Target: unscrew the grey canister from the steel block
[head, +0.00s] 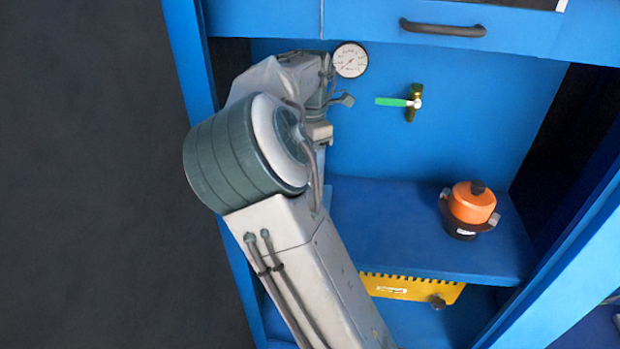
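My arm fills the middle of the head view and reaches up into the blue cabinet. The end of my arm, where my gripper (332,108) seems to be, is below the gauge and mostly covered by my own arm links. I cannot make out its fingers or whether they hold anything. I cannot pick out the grey canister or the steel block; my arm hides that part of the cabinet's back wall. A round white pressure gauge (350,60) shows just to the right of my arm's upper end.
A brass valve (413,103) with a green lever (392,101) is on the back wall. An orange-and-black pot-like object (472,203) stands on the blue shelf (400,235). A yellow box (410,289) is below it. A drawer with a dark handle (442,28) is above.

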